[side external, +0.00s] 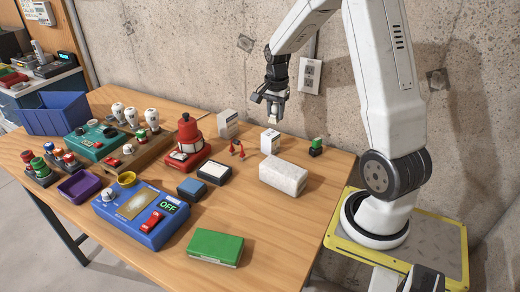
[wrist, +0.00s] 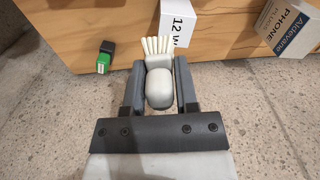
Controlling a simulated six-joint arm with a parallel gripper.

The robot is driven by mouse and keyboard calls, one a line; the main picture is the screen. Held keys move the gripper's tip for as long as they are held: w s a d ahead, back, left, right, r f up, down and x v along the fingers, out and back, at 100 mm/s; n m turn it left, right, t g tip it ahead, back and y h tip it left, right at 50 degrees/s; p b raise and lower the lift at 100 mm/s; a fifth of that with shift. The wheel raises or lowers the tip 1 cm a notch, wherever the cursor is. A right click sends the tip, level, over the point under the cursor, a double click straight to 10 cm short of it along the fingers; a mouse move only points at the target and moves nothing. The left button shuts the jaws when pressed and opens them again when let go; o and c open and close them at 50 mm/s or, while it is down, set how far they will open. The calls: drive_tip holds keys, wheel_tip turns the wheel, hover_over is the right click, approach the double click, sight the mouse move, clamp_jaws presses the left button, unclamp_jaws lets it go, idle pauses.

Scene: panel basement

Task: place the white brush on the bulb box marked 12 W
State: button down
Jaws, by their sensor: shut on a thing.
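The white brush (wrist: 159,90) is held between the two fingers of my gripper (wrist: 161,76) in the wrist view, its pale bristles pointing away toward the table. In the side view my gripper (side external: 273,99) is shut on the brush (side external: 273,112), which hangs in the air above the table's back part. The small white bulb box (side external: 270,142) stands on the table below the brush, with a clear gap between them. In the wrist view the box (wrist: 178,24) shows its "12 W" marking just beyond the bristles, which partly overlap it.
A taller phone box (side external: 228,124) stands left of the bulb box in the side view. A black block with a green top (side external: 316,147) is on its right, and a white brick-like block (side external: 284,176) lies in front. Small red pieces (side external: 237,149) are nearby. The concrete wall is behind.

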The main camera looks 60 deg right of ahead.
sight(271, 133)
drive_tip(key=shift+w+d+f, duration=0.25)
drive_tip(key=shift+w+f, duration=0.15)
drive_tip(key=shift+f, duration=0.15)
drive_tip(key=shift+w+d+f, duration=0.2)
drive_tip(key=shift+w+f, duration=0.15)
drive_tip(key=shift+f, duration=0.15)
drive_tip(key=shift+w+f, duration=0.1)
drive_tip(key=shift+w+d+f, duration=0.1)
drive_tip(key=shift+f, duration=1.6)
drive_tip(key=shift+f, duration=0.15)
drive_tip(key=shift+c, duration=1.9)
unclamp_jaws()
wheel_tip(271, 133, up, 12)
